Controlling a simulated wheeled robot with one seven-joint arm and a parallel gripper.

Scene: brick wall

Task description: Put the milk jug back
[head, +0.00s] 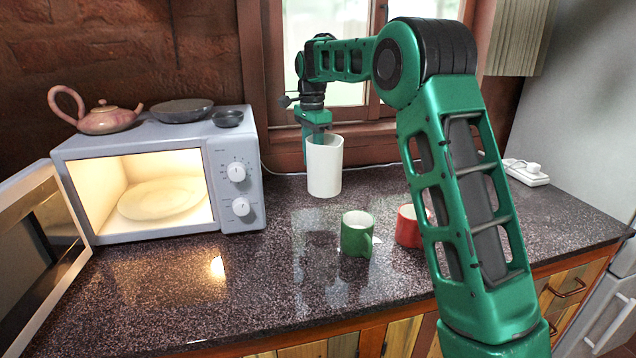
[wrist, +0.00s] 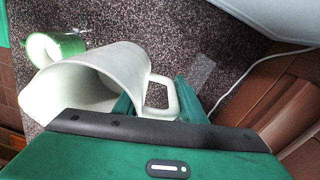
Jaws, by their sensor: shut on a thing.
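The white milk jug (head: 325,168) is at the back of the dark counter, in front of the window. My gripper (head: 314,128) comes down on it from above and is shut on it. In the wrist view the jug (wrist: 95,85) is seen from above with its open mouth and its handle; the gripper fingers (wrist: 157,98) are at the handle side. The jug looks upright in the head view. I cannot tell for sure whether its base touches the counter.
A green mug (head: 356,234) and a red mug (head: 408,226) stand nearer the front. A white microwave (head: 238,185) with its door (head: 38,245) open and a plate inside is at left, a teapot (head: 104,119) and bowls on top. A white socket block (head: 526,172) lies at right.

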